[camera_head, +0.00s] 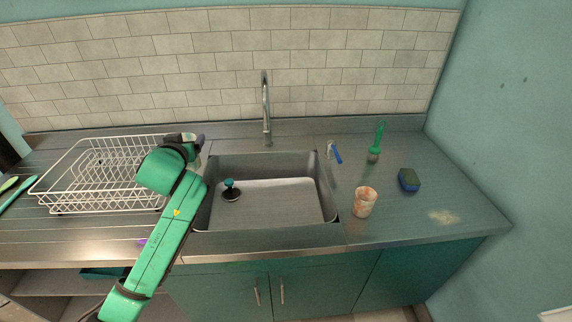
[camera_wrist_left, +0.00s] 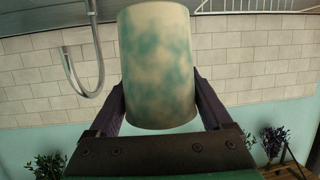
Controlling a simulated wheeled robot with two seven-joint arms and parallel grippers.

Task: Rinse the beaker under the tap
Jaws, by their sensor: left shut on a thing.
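My left gripper (camera_head: 194,141) is near the left rear corner of the sink, between the dish rack and the tap. In the left wrist view the gripper (camera_wrist_left: 160,108) is shut on a cream beaker (camera_wrist_left: 157,65) with blotchy teal stains. The beaker is hidden or indistinct behind my wrist in the head view. The tap (camera_head: 266,108) is a tall metal gooseneck behind the sink, to the right of my gripper. It also shows in the left wrist view (camera_wrist_left: 78,72). No water stream is visible. A blue-handled lever (camera_head: 335,153) is right of the sink. My right gripper is not in view.
The sink basin (camera_head: 285,204) holds a dark plunger-like item (camera_head: 231,189). A white wire rack (camera_head: 75,204) stands left. On the right counter are a red-stained cup (camera_head: 365,203), a green brush (camera_head: 377,141), a blue-green sponge (camera_head: 409,180) and a pale stain (camera_head: 441,217).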

